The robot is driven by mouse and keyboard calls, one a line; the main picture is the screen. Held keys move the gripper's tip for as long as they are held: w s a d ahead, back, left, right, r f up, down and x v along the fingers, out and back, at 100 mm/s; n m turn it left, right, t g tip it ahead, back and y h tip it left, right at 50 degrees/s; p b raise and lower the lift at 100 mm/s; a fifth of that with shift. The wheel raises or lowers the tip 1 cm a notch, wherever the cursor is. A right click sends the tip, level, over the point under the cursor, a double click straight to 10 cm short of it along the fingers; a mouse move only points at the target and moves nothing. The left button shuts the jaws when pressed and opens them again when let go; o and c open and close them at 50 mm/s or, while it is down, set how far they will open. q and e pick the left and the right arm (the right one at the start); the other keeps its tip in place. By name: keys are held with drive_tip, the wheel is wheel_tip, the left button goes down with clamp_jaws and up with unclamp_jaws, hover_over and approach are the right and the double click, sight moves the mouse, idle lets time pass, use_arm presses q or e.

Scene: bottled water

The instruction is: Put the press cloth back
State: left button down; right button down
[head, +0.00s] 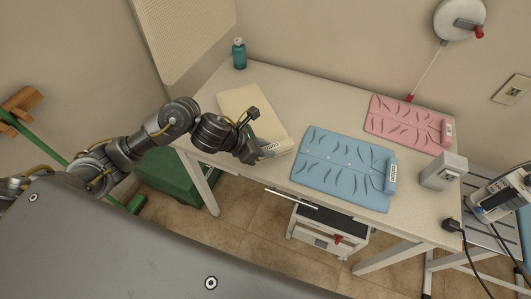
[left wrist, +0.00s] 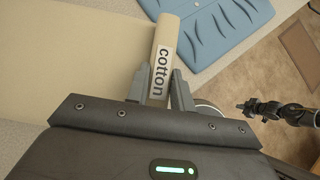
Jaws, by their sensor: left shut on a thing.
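The cream press cloth (head: 243,104) lies flat on the back left of the table, with a thick rolled edge at its near right side. In the left wrist view the cloth (left wrist: 85,45) spreads to the left, and its rolled edge bears a white label reading "cotton". My left gripper (head: 268,152) is at this near edge. In the left wrist view my left gripper (left wrist: 158,84) has one finger on each side of the labelled roll and is shut on it. A dark arm end that looks like my right gripper (left wrist: 248,108) shows small at the right; its jaws are unclear.
A blue ribbed mat (head: 345,168) lies right of the cloth, and a pink one (head: 408,122) farther back. A teal bottle (head: 239,56) stands at the back left corner. A drawer unit (head: 325,234) is below.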

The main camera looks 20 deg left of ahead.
use_arm(q)
wheel_tip(320, 180, down, 2)
drive_tip(key=shift+f, duration=0.25)
drive_tip(key=shift+d, duration=0.1)
drive_tip(key=shift+f+b, duration=0.55)
drive_tip(key=shift+b, duration=0.05)
drive_tip(key=shift+f, duration=0.1)
drive_tip(key=c, duration=1.2)
unclamp_jaws()
